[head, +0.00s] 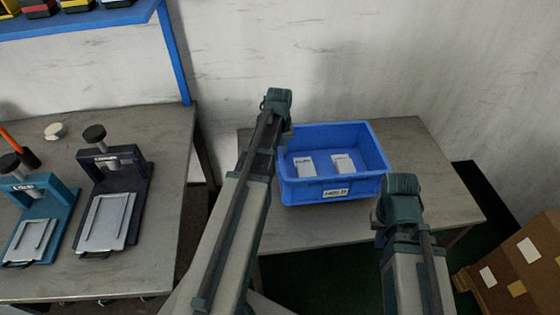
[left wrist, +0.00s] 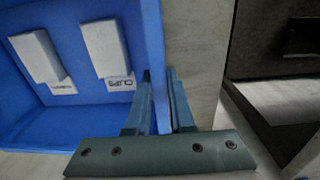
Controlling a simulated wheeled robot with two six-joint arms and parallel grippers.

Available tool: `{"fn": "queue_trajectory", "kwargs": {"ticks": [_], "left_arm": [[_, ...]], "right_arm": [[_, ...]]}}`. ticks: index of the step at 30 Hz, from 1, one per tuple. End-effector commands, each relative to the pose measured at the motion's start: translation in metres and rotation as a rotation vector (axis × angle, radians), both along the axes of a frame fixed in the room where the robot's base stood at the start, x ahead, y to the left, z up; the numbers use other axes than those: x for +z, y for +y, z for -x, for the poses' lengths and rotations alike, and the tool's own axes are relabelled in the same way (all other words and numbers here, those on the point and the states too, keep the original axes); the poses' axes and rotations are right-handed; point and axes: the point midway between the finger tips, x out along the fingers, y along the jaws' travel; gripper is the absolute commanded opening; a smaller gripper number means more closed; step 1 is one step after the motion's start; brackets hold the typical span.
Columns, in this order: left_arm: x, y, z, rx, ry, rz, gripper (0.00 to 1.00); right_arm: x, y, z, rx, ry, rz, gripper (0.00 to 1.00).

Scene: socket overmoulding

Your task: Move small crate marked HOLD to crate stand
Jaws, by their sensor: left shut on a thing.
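The small blue crate (head: 336,170) with a white HOLD label on its front wall is at the grey table in the head view. Two white blocks sit inside it; in the left wrist view one block's label reads CLIPS. My left gripper (head: 279,120) is at the crate's left wall. In the left wrist view its fingers (left wrist: 162,90) straddle that wall, shut on it. My right gripper (head: 400,195) is at the crate's right front corner; its fingers are hidden, so I cannot tell their opening or contact.
The grey table (head: 435,165) has free surface right of the crate. A workbench (head: 150,240) on the left carries a dark blue press (head: 112,185) and a teal press (head: 38,210). A cardboard box (head: 520,270) stands at the lower right. A white wall is behind.

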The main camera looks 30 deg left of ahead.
Motion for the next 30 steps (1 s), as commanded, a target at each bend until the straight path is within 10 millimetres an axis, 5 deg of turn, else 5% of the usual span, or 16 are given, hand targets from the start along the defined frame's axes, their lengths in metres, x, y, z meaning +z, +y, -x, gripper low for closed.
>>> {"fn": "queue_trajectory", "kwargs": {"ticks": [15,26,27,30], "left_arm": [[-0.037,0.0,0.0,0.0,-0.002,0.002,0.0],[-0.037,0.0,0.0,0.0,-0.002,0.002,0.0],[-0.037,0.0,0.001,0.0,0.0,0.0,0.22],[-0.036,0.0,0.001,0.0,0.0,0.0,0.4]], "right_arm": [[-0.037,0.0,0.0,0.0,0.0,0.0,0.0],[-0.037,0.0,0.0,0.0,0.0,0.0,0.0],[-0.037,0.0,0.0,0.0,0.0,0.0,0.0],[-0.036,0.0,0.0,0.0,0.0,0.0,0.0]]}}
